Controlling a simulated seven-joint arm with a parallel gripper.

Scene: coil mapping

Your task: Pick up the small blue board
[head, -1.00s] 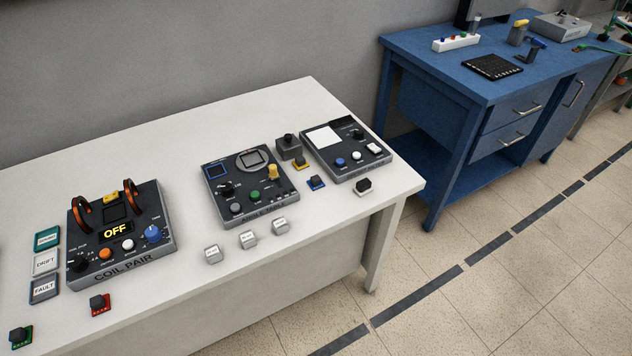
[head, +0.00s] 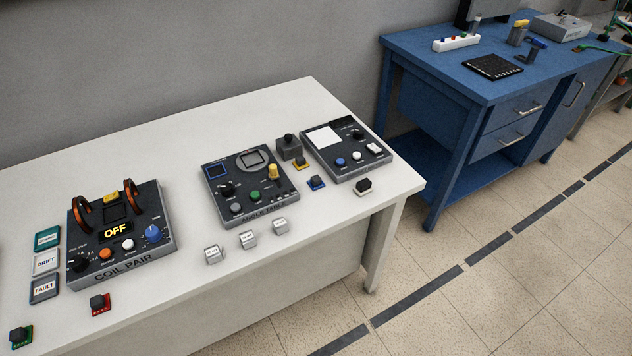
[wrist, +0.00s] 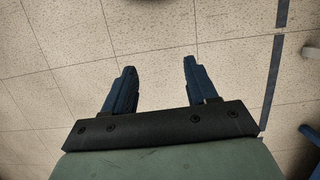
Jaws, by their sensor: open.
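The small blue board (head: 316,183) lies on the white table, with a dark block on top of it. It sits between the angle table device and the device with the white square at the table's right end. My gripper (wrist: 160,82) shows only in the wrist view. Its two dark blue fingers are apart with nothing between them. Below it is only tiled floor, and the blue board is not in the wrist view.
A yellow board (head: 301,163) lies just behind the blue one, and a white board (head: 363,187) to its right. The angle table device (head: 246,187) stands left, the white-square device (head: 346,150) right. Small white cubes (head: 248,239) line the front. The coil pair device (head: 120,235) stands further left.

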